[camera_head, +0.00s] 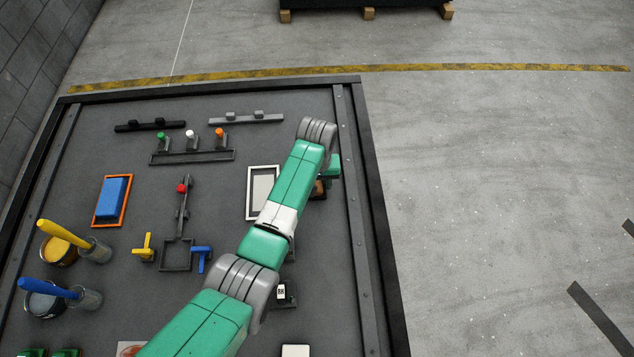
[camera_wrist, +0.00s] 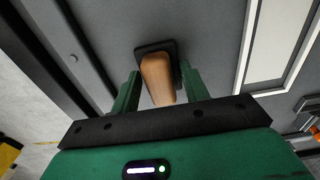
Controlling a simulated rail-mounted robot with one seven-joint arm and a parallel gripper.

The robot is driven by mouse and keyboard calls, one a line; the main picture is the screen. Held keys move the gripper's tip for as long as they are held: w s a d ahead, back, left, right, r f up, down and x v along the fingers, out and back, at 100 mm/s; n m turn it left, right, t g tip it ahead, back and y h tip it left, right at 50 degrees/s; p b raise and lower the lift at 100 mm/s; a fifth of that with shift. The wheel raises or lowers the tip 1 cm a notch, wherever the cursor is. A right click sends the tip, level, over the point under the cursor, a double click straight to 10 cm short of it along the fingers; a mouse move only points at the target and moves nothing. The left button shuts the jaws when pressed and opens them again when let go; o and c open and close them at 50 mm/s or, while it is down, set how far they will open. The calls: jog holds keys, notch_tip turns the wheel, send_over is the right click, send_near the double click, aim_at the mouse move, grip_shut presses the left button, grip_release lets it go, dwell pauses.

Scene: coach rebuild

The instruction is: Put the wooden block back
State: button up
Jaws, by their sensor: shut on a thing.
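The wooden block (camera_wrist: 157,78) is tan-brown and stands between the two green fingers of my gripper (camera_wrist: 160,90), which is shut on it. Its far end overlaps a dark square holder (camera_wrist: 171,48) on the grey board; I cannot tell whether it sits in the holder or just above it. In the head view the block (camera_head: 318,188) is a small brown patch beside my arm, near the board's right side. My gripper (camera_head: 329,172) is mostly hidden there by my wrist.
A white-rimmed tray (camera_head: 250,194) lies just left of the block. The board's raised right edge (camera_head: 368,190) is close on the right. Coloured pegs, a blue block (camera_head: 113,197) in an orange frame and pots with handles stand further left.

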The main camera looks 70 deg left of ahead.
jog(key=o, duration=1)
jog(key=shift+f, duration=0.1)
jog(key=shift+c, duration=0.2)
notch_tip(320, 180, up, 12)
jog(key=p, duration=0.3)
jog(key=shift+r, duration=0.2)
jog(key=shift+w, duration=0.1)
